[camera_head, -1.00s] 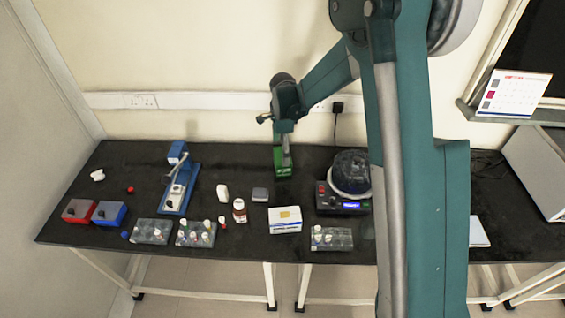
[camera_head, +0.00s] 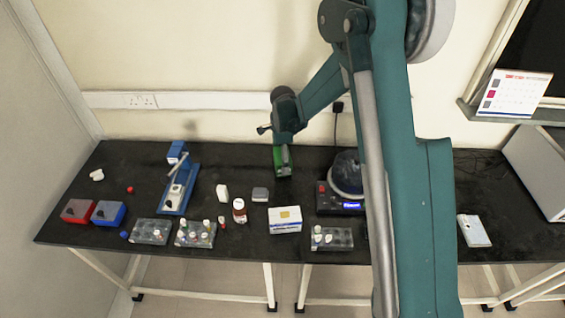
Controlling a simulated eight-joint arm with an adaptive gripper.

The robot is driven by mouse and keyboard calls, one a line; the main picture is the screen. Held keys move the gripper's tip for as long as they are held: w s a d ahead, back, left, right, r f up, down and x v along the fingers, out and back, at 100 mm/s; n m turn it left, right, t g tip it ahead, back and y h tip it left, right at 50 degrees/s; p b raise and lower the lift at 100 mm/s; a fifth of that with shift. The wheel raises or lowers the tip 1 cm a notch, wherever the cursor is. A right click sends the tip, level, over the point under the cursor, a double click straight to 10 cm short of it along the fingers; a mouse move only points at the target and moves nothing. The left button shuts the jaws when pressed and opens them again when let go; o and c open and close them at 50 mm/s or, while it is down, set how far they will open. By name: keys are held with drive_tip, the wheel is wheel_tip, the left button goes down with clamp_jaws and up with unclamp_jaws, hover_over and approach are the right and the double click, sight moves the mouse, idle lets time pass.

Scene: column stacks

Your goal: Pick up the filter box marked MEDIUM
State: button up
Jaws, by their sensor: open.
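No MEDIUM marking is legible, so I cannot tell which box bears it. A red box (camera_head: 76,210) and a blue box (camera_head: 108,213), each with a dark patch, sit at the left front.
A blue stand device (camera_head: 178,192), vial racks (camera_head: 195,236) and a brown-and-white bottle (camera_head: 239,211) stand left of middle. A round-topped device (camera_head: 345,178) is right of the green box, partly behind my arm.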

idle(0.4)
drive_tip(key=c, duration=1)
drive_tip(key=shift+r, duration=0.15)
drive_tip(key=shift+r+p, duration=0.5)
drive_tip(key=shift+r, duration=4.4)
